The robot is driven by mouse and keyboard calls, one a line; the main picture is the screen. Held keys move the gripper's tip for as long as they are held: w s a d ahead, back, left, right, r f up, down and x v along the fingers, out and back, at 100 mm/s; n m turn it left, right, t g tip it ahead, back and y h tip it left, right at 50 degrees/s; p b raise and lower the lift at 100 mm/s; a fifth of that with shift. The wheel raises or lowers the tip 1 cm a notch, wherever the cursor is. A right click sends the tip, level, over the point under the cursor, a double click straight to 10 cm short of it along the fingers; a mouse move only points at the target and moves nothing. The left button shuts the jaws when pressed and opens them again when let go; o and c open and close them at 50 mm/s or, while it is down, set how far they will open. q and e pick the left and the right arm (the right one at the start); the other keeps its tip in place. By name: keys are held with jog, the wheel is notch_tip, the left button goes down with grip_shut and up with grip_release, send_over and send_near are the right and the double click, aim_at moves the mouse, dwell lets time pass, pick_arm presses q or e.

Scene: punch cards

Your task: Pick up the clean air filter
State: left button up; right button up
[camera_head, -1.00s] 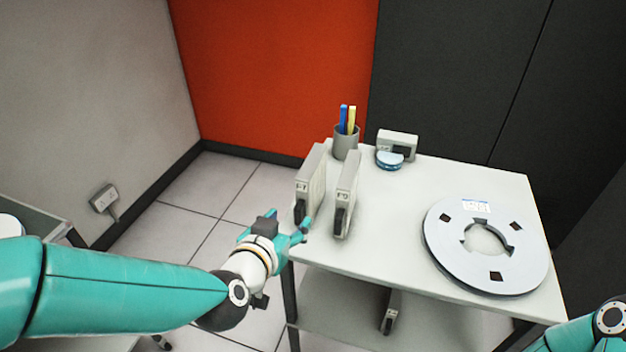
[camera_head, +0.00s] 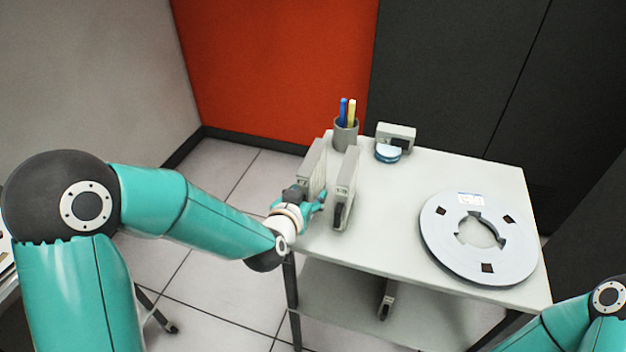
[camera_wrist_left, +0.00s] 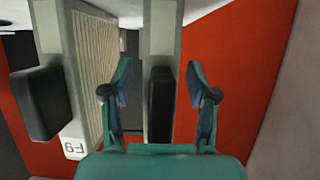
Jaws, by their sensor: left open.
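Two grey upright air filters with black handles stand side by side at the near left of the tabletop: a left filter (camera_head: 314,160) and a right filter (camera_head: 346,180). Which is the clean one I cannot tell. My left gripper (camera_head: 316,205) is at the front of the left filter, partly hiding its lower front. In the upside-down left wrist view, the open fingers (camera_wrist_left: 162,85) stand either side of that filter's black handle (camera_wrist_left: 160,110), with gaps. The other filter (camera_wrist_left: 85,60), with pale pleats and a label, is left of the fingers. My right gripper is out of view.
A white table (camera_head: 390,215) carries a pen cup (camera_head: 345,136), a small grey box (camera_head: 397,134), a round blue-white item (camera_head: 388,153) and a large tape reel (camera_head: 437,240). A dark-handled item (camera_head: 386,300) is on the lower shelf. The tabletop middle is clear.

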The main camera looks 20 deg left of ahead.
pick_arm(q)
jog(key=shift+w, duration=0.1)
grip_shut()
dwell(0.3)
jog(key=shift+r, duration=0.1)
